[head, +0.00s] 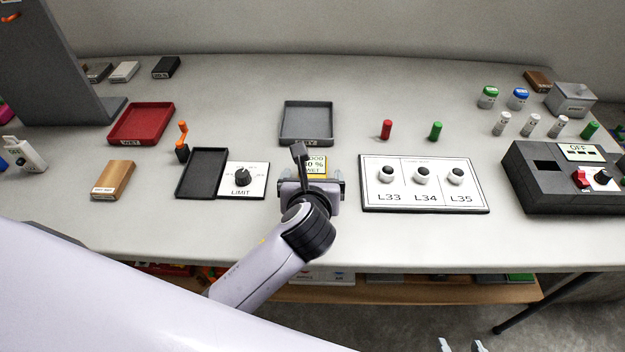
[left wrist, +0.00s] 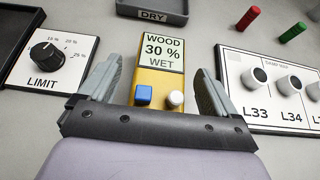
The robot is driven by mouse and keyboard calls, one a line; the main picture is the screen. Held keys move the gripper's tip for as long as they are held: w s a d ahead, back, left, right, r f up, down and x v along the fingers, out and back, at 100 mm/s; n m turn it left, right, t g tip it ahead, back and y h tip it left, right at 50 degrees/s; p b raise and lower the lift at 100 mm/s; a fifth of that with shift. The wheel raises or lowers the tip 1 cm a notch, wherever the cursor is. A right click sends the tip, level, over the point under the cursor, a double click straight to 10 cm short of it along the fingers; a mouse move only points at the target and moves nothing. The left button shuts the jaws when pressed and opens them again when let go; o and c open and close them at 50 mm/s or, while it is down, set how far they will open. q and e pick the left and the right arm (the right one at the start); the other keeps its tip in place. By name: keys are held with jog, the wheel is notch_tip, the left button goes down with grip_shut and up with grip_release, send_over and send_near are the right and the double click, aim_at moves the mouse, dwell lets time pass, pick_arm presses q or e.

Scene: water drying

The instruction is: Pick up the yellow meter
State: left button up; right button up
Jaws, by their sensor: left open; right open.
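The yellow meter (head: 317,168) lies on the table, partly hidden in the head view by my left gripper (head: 311,186). In the left wrist view the meter (left wrist: 148,86) has a display reading "WOOD 30 % WET", a blue button and a white button. My left gripper (left wrist: 160,88) is open, with one finger on each side of the meter's body. My right gripper (head: 461,346) shows only as two separated fingertips at the bottom edge of the head view, open and away from the table.
The LIMIT dial panel (head: 253,185) and a black tray (head: 202,172) lie left of the meter. The L33–L35 panel (head: 423,203) lies to the right. The grey DRY tray (head: 306,121) is behind, and the red WET tray (head: 141,124) further left.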

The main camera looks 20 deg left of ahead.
pick_arm(q)
jog(key=shift+w+f, duration=0.1)
jog(key=shift+w, duration=0.05)
jog(key=c, duration=1.4)
jog(key=shift+o, duration=0.2)
notch_tip(320, 180, up, 20)
jog(key=p, duration=0.5)
